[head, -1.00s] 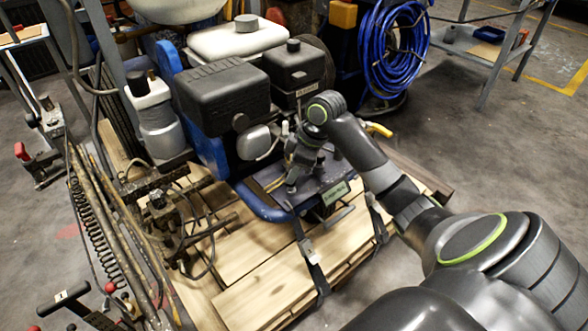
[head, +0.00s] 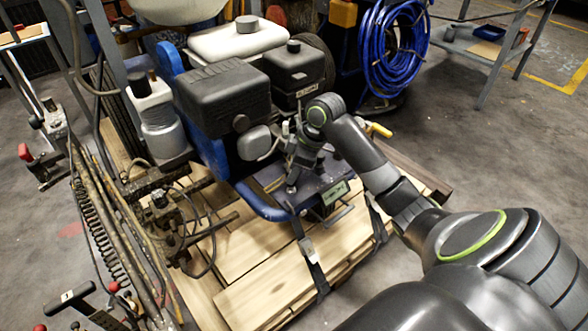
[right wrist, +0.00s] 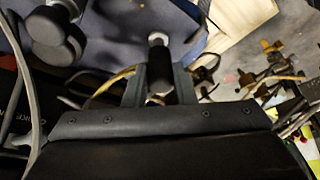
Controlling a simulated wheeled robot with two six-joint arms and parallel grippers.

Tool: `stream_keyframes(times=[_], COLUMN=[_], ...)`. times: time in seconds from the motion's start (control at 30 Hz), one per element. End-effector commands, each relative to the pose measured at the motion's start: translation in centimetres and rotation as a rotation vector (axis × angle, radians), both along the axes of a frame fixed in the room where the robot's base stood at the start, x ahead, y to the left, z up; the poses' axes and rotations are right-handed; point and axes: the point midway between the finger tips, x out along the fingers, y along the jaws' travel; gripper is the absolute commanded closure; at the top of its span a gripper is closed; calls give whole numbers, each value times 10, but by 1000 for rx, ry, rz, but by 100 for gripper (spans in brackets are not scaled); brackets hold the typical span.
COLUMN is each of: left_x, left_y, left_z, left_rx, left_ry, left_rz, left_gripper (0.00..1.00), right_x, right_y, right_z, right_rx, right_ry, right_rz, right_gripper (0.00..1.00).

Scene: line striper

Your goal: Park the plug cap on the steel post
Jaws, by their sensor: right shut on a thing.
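My right gripper (head: 291,183) points down over the front of the blue machine deck, beside the engine. In the right wrist view its two fingers (right wrist: 158,88) are closed around a short black cylinder, which looks like the plug cap (right wrist: 158,72). A pale metal tip (right wrist: 157,39) shows at the far end of the cap, against the blue deck. I cannot tell whether this tip is the steel post or part of the cap, nor whether the cap is seated on anything. My left gripper is not in view.
The black engine (head: 222,97) stands close to the left of my right gripper, with a cable near it. The machine is on a wooden pallet (head: 262,290) with dark straps. Hoses and levers fill the left side. Floor (head: 470,160) is clear at right.

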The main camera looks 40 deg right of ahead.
Motion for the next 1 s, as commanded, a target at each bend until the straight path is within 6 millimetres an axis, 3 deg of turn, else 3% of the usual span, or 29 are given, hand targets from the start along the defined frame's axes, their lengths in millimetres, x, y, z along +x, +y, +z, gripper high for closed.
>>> stream_keyframes(times=[0.87,0.9,1.0], left_x=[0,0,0], left_y=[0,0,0], left_z=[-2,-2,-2], left_rx=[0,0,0], left_ry=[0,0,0], left_rz=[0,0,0], left_gripper=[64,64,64], right_x=[0,0,0], right_y=[0,0,0], right_z=[-18,-19,-19], right_rx=[0,0,0], right_ry=[0,0,0], right_rz=[0,0,0], right_gripper=[96,75,62])
